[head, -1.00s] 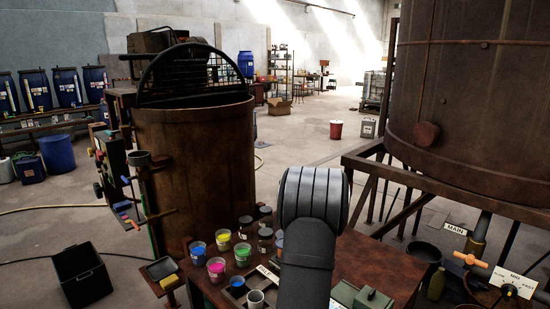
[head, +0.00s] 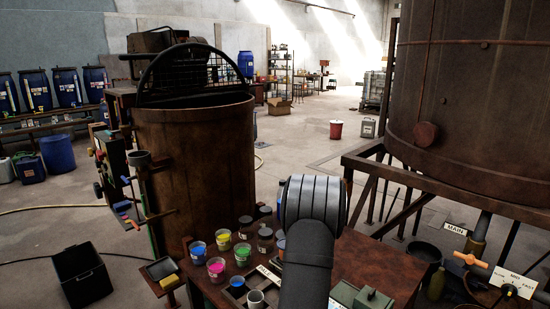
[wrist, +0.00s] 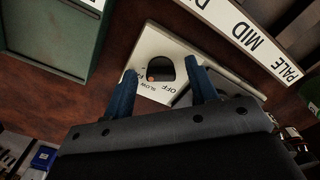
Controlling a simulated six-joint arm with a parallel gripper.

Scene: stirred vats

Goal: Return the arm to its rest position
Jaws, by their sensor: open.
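My arm (head: 312,215) rises from the bottom of the head view over the brown bench (head: 345,255); my gripper does not show there. In the wrist view my gripper (wrist: 160,70) has two blue fingers spread apart with nothing between them. Beyond the fingertips is a pale plate (wrist: 145,52) with a dark round knob (wrist: 160,69) and the words OFF and SLOW. I cannot tell the gap between fingertips and plate.
A strip reading PALE and MID (wrist: 250,38) and a green box (wrist: 60,35) lie beside the plate. Paint cups (head: 216,268) and dark-lidded jars stand left of my arm. A rusty vat (head: 195,150) stands behind the bench; a larger tank (head: 470,90) stands right.

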